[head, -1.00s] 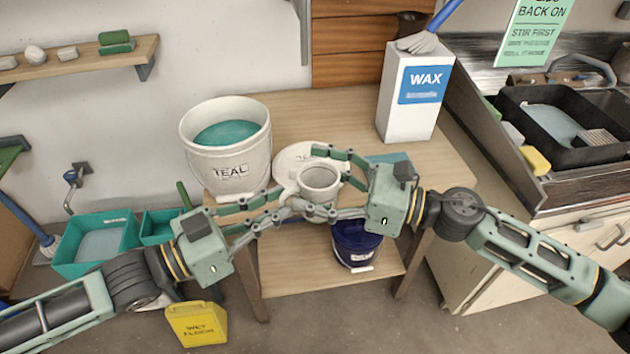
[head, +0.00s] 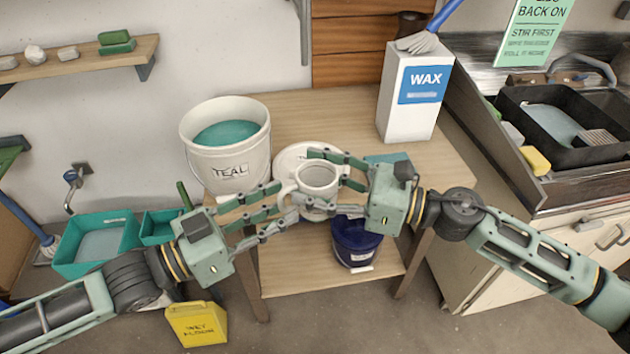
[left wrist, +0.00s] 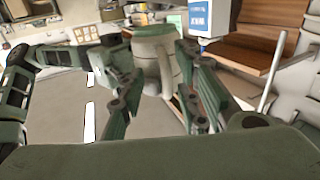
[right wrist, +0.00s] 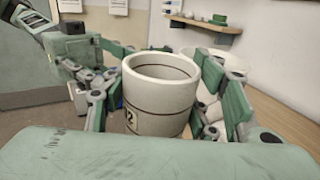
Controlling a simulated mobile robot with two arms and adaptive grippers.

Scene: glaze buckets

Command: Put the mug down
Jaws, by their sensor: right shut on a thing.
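The white mug (head: 317,175) is upright in the air in front of the table edge, its handle toward the left. My right gripper (head: 322,182) is shut around the mug's body from the right. In the right wrist view the mug (right wrist: 160,92) sits between its fingers, with a dark band and part of a number showing. My left gripper (head: 284,203) is open at the handle side, fingers spread and apart. In the left wrist view the mug (left wrist: 155,50) stands just beyond the spread left fingers (left wrist: 155,100).
A TEAL bucket (head: 226,165) stands on the wooden table (head: 310,105), beside a white round thing (head: 290,160) partly hidden by the mug. A WAX box (head: 408,105) is at the back right. A blue bucket (head: 356,245) is on the lower shelf. The table's middle back is clear.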

